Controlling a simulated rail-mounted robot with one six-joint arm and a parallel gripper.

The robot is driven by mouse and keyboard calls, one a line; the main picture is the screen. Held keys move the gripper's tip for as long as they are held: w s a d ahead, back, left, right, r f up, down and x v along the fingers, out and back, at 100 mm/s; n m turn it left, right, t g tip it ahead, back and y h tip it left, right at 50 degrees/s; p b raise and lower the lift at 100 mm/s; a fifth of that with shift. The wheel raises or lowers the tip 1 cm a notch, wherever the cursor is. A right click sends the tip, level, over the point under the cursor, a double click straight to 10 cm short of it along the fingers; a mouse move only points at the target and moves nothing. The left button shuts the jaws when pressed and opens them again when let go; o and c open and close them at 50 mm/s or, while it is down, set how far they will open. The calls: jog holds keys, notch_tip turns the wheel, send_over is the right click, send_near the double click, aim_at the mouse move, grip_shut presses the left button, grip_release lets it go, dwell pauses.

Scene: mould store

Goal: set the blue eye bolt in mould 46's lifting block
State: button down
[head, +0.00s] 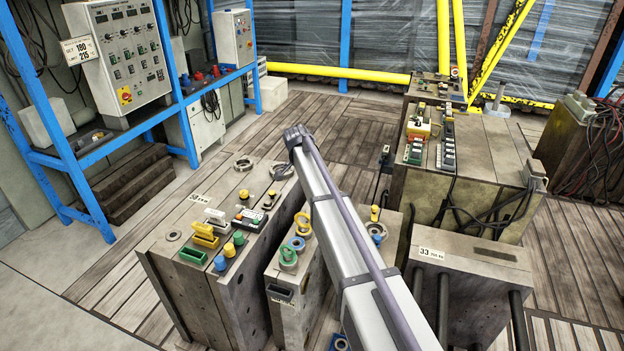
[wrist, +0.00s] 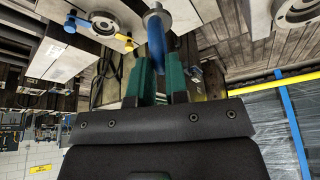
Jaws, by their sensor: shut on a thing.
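In the wrist view my gripper (wrist: 158,60) has its two green fingers shut on the blue eye bolt (wrist: 156,38), seen nearly edge-on as a slim blue piece. A round grey metal part (wrist: 154,10) lies just beyond the bolt's far end; I cannot tell whether it belongs to the bolt or to a block, or whether they touch. In the head view my arm crosses the middle of the scene, and its gripper and the bolt are hidden. No number 46 is legible, so I cannot tell which block is mould 46's.
A mould block (head: 170,262) at the left carries coloured fittings. A narrower block (head: 312,283) with rings stands beside it, partly behind my arm. A block labelled 33 (head: 470,277) stands right.

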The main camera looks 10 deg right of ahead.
jog(key=shift+f+b, duration=2.4)
jog(key=shift+f, duration=0.05)
jog(key=shift+f+b, duration=0.35)
jog(key=shift+b, duration=0.05)
jog(key=shift+f, duration=0.1)
jog(key=shift+f+b, duration=0.5)
jog(key=shift+b, duration=0.05)
jog(key=shift+f+b, duration=0.45)
jog(key=c, duration=1.1)
grip_release()
jog(key=shift+o, duration=0.2)
jog(key=shift+r, duration=0.1)
